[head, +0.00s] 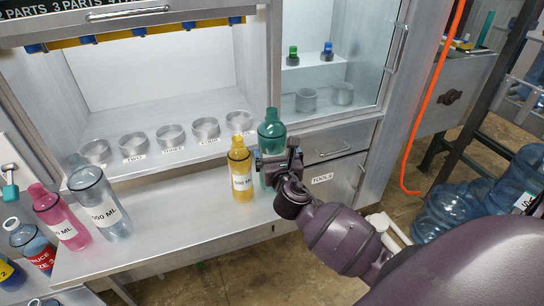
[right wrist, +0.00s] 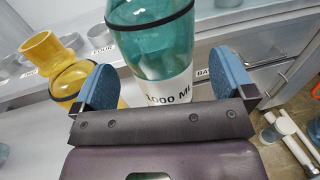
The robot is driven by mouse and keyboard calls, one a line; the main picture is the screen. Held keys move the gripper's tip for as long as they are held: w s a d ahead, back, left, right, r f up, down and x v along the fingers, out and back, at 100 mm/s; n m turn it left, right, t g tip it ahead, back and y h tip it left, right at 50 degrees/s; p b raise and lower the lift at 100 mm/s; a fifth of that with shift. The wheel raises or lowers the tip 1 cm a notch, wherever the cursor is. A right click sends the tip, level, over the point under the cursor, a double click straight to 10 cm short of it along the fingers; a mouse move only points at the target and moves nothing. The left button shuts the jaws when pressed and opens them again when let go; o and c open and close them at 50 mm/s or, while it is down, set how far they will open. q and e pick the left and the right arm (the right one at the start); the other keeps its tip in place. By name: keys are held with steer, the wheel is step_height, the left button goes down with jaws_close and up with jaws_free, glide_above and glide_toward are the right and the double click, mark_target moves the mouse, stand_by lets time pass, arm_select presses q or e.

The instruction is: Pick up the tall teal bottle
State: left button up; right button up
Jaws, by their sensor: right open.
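The tall teal bottle (head: 271,131) stands upright on the metal counter, right of the yellow bottle (head: 240,170). My right gripper (head: 278,160) is at the teal bottle's front and hides part of its body. In the right wrist view, the teal bottle (right wrist: 160,45) with its white "1000 ML" label rises just beyond and between the open blue finger pads of the gripper (right wrist: 165,85). I cannot tell whether either pad touches it. The yellow bottle (right wrist: 70,65) is close to the left pad. My left gripper is not in view.
A clear bottle (head: 100,203) and a pink bottle (head: 60,217) stand at the counter's left. A row of shallow metal cups (head: 171,136) lines the back. A glass-fronted cabinet (head: 335,60) stands behind right. The counter (head: 170,225) is clear between the clear and yellow bottles.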

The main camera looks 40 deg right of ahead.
steer(key=x, duration=0.5)
steer(key=shift+a, duration=0.15)
steer(key=c, duration=0.7)
